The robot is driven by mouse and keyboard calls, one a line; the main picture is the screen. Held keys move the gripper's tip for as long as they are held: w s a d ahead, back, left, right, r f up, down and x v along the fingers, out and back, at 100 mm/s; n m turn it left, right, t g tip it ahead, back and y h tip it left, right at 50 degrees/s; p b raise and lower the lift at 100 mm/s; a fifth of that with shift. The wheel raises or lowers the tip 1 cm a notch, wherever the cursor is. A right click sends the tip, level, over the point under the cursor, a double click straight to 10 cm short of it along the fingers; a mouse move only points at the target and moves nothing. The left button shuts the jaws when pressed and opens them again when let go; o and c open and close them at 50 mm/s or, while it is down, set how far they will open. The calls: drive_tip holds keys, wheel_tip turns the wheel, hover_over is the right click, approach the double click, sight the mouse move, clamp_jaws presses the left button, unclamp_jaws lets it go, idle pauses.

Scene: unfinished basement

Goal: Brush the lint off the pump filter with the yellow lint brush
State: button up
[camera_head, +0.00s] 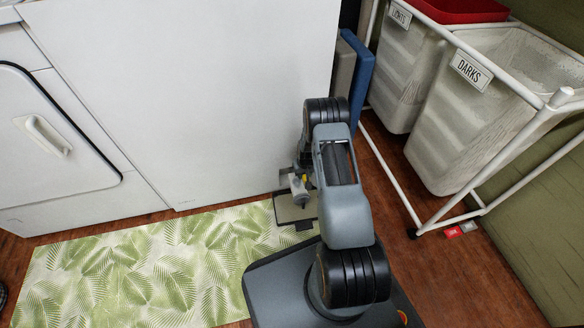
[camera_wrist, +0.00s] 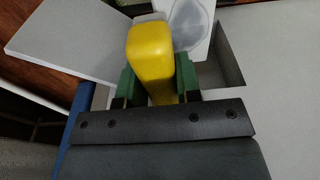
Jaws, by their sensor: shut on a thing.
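The yellow lint brush (camera_wrist: 150,50) is between the green fingers of my gripper (camera_wrist: 158,85) in the wrist view. My gripper is shut on its yellow body, and a pale grey part shows at its far end. Just beyond the brush is a rounded grey, translucent-looking shape (camera_wrist: 188,22) on a white surface. I cannot tell whether this is the pump filter, or whether the brush touches it. My arm hides part of that spot.
A flat grey panel (camera_head: 288,213) lies low below my gripper. A white appliance (camera_head: 190,90) stands behind the leaf-patterned mat (camera_head: 140,270). A blue board (camera_head: 360,75) leans beside it. A white-framed hamper marked DARKS (camera_head: 460,125) stands right, with wood floor before it.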

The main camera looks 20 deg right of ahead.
drive_tip(key=shift+s+r+p, duration=0.1)
drive_tip(key=shift+r+p, duration=1.55)
drive_tip(key=shift+r, duration=1.15)
drive_tip(key=shift+s, duration=0.1)
